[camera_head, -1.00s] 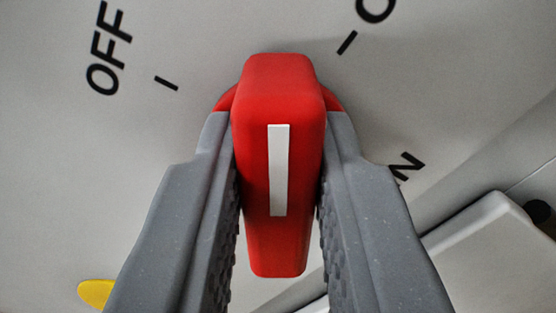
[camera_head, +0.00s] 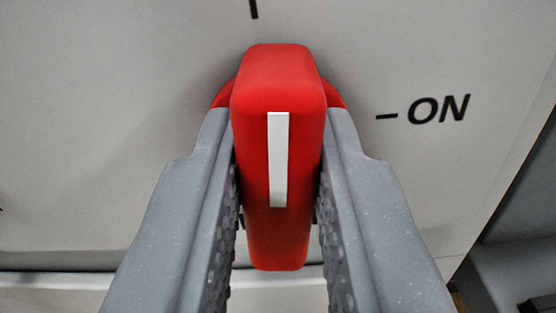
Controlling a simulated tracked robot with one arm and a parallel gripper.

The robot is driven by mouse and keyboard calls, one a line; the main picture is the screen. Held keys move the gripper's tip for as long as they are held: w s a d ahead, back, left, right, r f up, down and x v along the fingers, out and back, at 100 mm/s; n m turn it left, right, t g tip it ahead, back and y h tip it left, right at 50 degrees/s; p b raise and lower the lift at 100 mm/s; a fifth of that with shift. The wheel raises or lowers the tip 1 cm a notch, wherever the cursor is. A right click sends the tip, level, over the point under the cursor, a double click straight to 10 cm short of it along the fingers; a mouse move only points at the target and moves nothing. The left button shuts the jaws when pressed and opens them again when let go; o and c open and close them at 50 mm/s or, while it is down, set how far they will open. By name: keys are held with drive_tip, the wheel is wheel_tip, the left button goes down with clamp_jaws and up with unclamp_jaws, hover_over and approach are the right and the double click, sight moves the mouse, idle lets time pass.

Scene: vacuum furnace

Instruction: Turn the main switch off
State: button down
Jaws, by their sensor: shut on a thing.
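The main switch's red handle (camera_head: 277,90) with a white line (camera_head: 278,160) is in the middle of the view, in front of a grey panel (camera_head: 120,120). My gripper (camera_head: 278,128) is shut on the handle, one grey finger against each side. The handle is upright in the picture, its upper end near a black tick (camera_head: 253,8) at the top edge, slightly left of the handle's line. The black ON label (camera_head: 438,109), with its own tick, is to the right. The OFF label is out of view. Dark marks behind the handle are mostly hidden.
The panel's lower edge (camera_head: 60,269) runs across the bottom of the view. Its right edge slants down at the right, with a dark gap and grey surfaces beyond. The panel face on both sides of the handle is clear.

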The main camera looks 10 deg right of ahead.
drive_tip(key=shift+f+n, duration=0.35)
drive_tip(key=shift+n, duration=0.25)
drive_tip(key=c, duration=1.3)
unclamp_jaws()
drive_tip(key=shift+r, duration=0.2)
drive_tip(key=v, duration=1.3)
drive_tip(key=shift+s+a+p, duration=0.15)
drive_tip(key=shift+s+p, duration=0.2)
drive_tip(key=shift+p, duration=0.05)
drive_tip(key=shift+r, duration=0.1)
